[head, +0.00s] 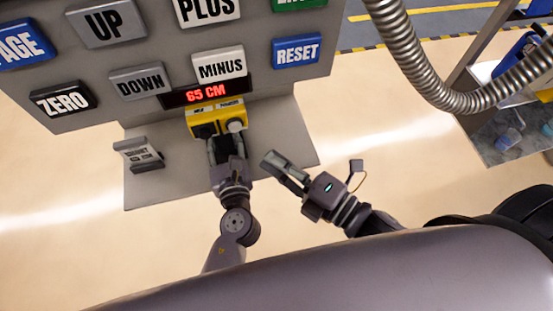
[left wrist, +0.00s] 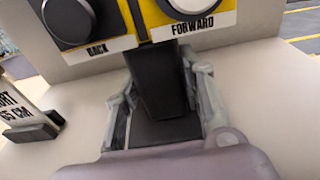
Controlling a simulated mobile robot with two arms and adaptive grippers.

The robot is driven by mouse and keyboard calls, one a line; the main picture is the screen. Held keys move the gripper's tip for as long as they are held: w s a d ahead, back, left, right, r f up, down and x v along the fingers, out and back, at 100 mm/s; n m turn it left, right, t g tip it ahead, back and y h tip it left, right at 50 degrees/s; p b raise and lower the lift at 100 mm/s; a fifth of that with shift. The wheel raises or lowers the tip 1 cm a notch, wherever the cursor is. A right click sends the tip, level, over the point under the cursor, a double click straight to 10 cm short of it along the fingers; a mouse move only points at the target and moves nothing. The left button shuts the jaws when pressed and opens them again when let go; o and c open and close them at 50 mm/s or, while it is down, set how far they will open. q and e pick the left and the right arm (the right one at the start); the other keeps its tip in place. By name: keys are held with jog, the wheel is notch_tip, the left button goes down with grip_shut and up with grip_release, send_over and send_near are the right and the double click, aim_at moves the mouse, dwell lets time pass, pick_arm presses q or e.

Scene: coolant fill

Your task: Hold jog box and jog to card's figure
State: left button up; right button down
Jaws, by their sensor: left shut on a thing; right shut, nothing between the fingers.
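The yellow jog box (head: 218,119) stands on the grey shelf below the red display (head: 207,93), which reads 65 CM. In the left wrist view the jog box (left wrist: 150,22) shows a black knob labelled BACK and a white knob labelled FORWARD. My left gripper (head: 226,145) is shut on its black handle (left wrist: 158,75), with a finger on either side. The card (head: 137,152) stands in a dark holder left of the box; in the left wrist view the card (left wrist: 14,108) partly shows "65 CM". My right gripper (head: 274,162) is shut and empty, right of the box.
The grey panel above carries large UP (head: 101,22), DOWN (head: 140,82), ZERO (head: 63,100), MINUS (head: 219,65) and RESET (head: 298,52) buttons. A metal hose (head: 415,70) hangs at the upper right. A cart (head: 500,130) stands at the far right. Floor between is clear.

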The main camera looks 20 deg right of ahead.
pick_arm(q)
jog(key=o, duration=1.1)
jog(key=s+r, duration=0.1)
jog(key=s, duration=1.1)
jog(key=shift+r, duration=0.15)
